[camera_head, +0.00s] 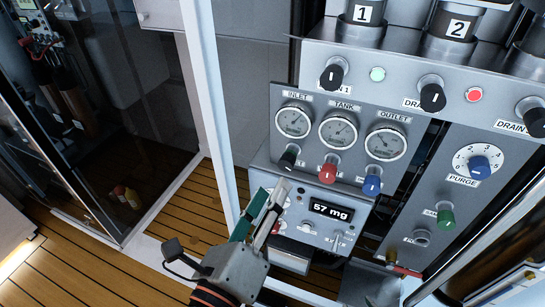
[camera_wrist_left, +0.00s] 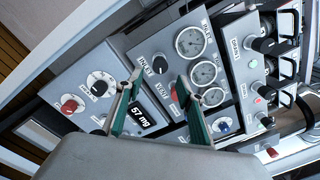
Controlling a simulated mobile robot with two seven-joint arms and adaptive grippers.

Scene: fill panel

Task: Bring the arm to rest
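My left gripper (camera_head: 271,198) is in front of the lower left of the instrument panel (camera_head: 345,165), left of the 57 mg display (camera_head: 331,210). In the left wrist view its two green-padded fingers (camera_wrist_left: 158,82) stand wide apart with nothing held between them. The black inlet knob (camera_wrist_left: 160,64) shows between the fingers, beyond them. The red tank knob (camera_head: 327,172) and blue outlet knob (camera_head: 372,184) are to the right of the gripper in the head view. I cannot tell whether a fingertip touches the panel. My right gripper is not in view.
Black drain knobs (camera_head: 432,97) line the upper panel beneath numbered cylinders (camera_head: 363,13). A purge dial (camera_head: 479,166) and green knob (camera_head: 445,218) are at right. A white post (camera_head: 208,90) and dark glass cabinet (camera_head: 60,120) stand at left. Slatted floor (camera_head: 95,270) is open at lower left.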

